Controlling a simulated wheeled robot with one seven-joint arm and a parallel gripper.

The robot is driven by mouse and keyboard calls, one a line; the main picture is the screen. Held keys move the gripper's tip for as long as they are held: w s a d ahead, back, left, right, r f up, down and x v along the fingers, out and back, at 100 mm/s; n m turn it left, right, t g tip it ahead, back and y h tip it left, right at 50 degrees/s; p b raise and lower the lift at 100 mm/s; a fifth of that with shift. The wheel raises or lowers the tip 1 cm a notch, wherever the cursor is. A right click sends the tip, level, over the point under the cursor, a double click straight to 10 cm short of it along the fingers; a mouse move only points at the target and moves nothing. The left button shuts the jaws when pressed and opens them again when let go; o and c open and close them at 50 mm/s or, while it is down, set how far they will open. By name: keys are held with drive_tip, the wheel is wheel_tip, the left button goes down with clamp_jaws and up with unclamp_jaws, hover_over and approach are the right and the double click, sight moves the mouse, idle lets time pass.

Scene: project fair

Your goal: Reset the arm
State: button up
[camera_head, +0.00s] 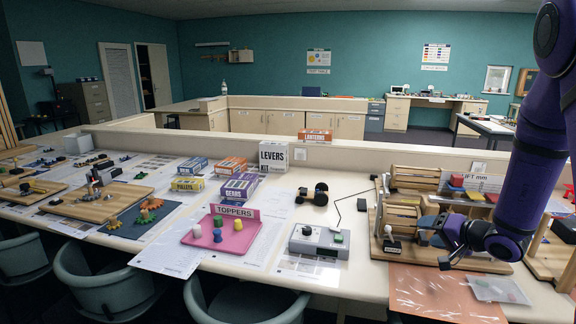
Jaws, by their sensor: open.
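My purple arm comes in from the upper right and bends down over the right part of the long white table (275,250). My gripper (432,247) is dark and sits low, pointing left, in front of a wooden rack device (412,180). Its fingers are apart with nothing seen between them. The fingers overlap the device's wooden base in the picture, and I cannot tell whether they touch it. A small knobbed lever piece (392,243) stands just left of the fingers.
A pink TOPPERS tray (250,236) holds several small pieces. A grey control box (319,241) stands left of the device. Boxes, including LEVERS (273,156), line the back. An orange sheet (440,292) and a clear bag (498,289) lie at the front right. Chairs stand along the front.

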drive_tip(key=s+a+r+n+g+y, duration=0.45)
drive_tip(key=s+a+r+g, duration=0.25)
drive_tip(key=s+a+r, duration=0.65)
drive_tip(key=s+d+r+n+h, duration=0.1)
drive_tip(key=s+r+h, duration=0.3)
drive_tip(key=s, duration=0.4)
drive_tip(key=s+d+r+n+t+h, duration=0.1)
drive_tip(key=s+d+r+h, duration=0.2)
drive_tip(key=s, duration=0.6)
drive_tip(key=r+h, duration=0.2)
drive_tip(key=h, duration=0.1)
drive_tip(key=shift+h, duration=0.35)
drive_tip(key=shift+s+f, duration=0.1)
